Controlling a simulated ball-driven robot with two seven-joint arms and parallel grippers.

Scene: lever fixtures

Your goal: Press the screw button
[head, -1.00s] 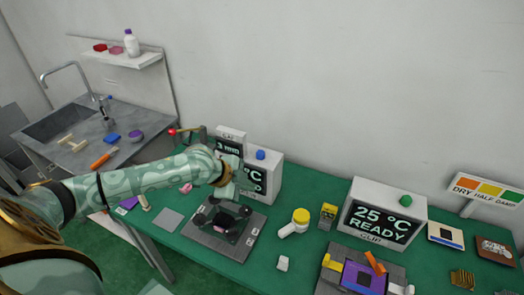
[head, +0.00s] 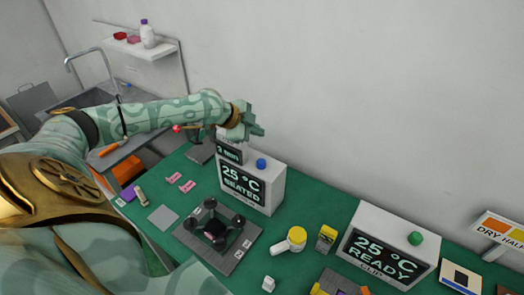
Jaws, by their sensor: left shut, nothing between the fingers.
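A white box (head: 276,186) with a black screen reading "25 °C SEATED" stands on the green table against the wall. A blue button (head: 261,163) sits on its top. The label below the screen is too small to read, so I cannot confirm it as the screw one. A second white box (head: 424,243), labelled "CLIP", reads "25 °C READY" and has a green button (head: 415,238) on top. My left gripper (head: 257,129) is shut and empty. In the picture it is above the blue button, apart from it. My right gripper is not in view.
A grey fixture plate (head: 242,252) with dark round corner posts lies before the left box. A sign (head: 500,233) is at right. A sink counter and shelf (head: 138,49) are at left.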

